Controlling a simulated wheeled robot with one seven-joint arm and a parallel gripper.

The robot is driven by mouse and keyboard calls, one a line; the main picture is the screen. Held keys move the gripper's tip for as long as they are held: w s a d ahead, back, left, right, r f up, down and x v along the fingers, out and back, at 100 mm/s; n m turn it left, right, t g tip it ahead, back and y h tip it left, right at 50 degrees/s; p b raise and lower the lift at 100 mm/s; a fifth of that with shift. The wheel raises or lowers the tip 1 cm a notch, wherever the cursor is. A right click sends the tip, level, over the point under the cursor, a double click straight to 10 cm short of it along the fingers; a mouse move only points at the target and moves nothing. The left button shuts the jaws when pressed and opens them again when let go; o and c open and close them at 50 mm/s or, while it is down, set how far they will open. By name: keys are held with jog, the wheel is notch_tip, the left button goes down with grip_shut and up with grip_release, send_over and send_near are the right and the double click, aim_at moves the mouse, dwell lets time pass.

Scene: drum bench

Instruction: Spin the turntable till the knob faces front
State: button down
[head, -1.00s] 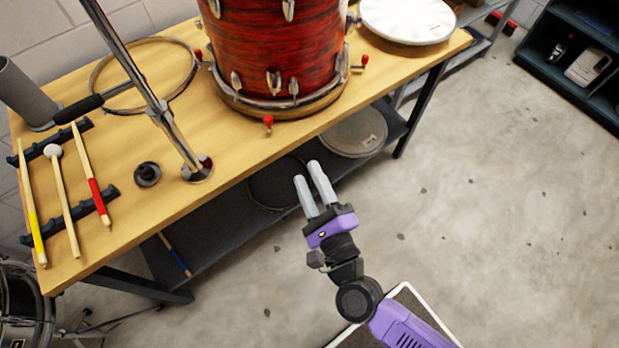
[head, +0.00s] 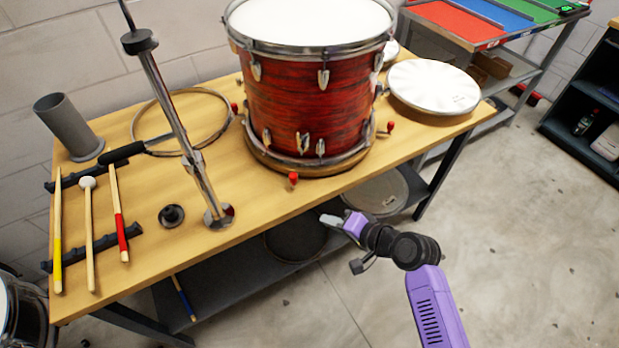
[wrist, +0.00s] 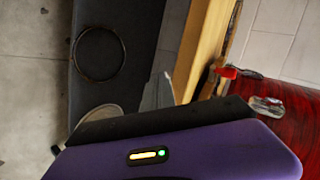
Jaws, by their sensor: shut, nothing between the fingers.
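The turntable (head: 332,170) is a round wooden disc under a red wood-grain drum (head: 315,112) on the bench. Small red knobs stick out around it: one at the front (head: 293,179), one at the right (head: 390,127) and one at the left (head: 235,107). A red knob also shows in the wrist view (wrist: 228,72), beside the drum. My gripper (head: 333,221) is shut and empty, in front of the bench edge, below and right of the front knob and apart from it. Its fingertips (wrist: 160,84) show grey in the wrist view; my purple wrist hides much there.
The wooden bench (head: 245,205) also carries a metal stand (head: 183,130), drumsticks and a mallet on a black rack at left, a hoop, a grey cup (head: 68,125) and a white drumhead (head: 434,87) at right. A dark shelf lies below. The floor at right is clear.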

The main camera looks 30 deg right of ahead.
jog(key=d+n+g+y, duration=0.1)
jog(key=d+g, duration=0.1)
jog(key=d, duration=0.2)
jog(key=n+g+y, duration=0.2)
jog(key=y, duration=0.2)
send_near(308, 188)
jog(key=p+x, duration=0.1)
jog(key=x, duration=0.3)
jog(key=w+a+p, duration=0.1)
jog(key=w+a, duration=0.1)
jog(key=shift+a, duration=0.3)
jog(key=shift+w+a+r, duration=0.1)
jog(key=shift+w+a, duration=0.35)
jog(key=shift+a, duration=0.05)
jog(key=shift+a, duration=0.15)
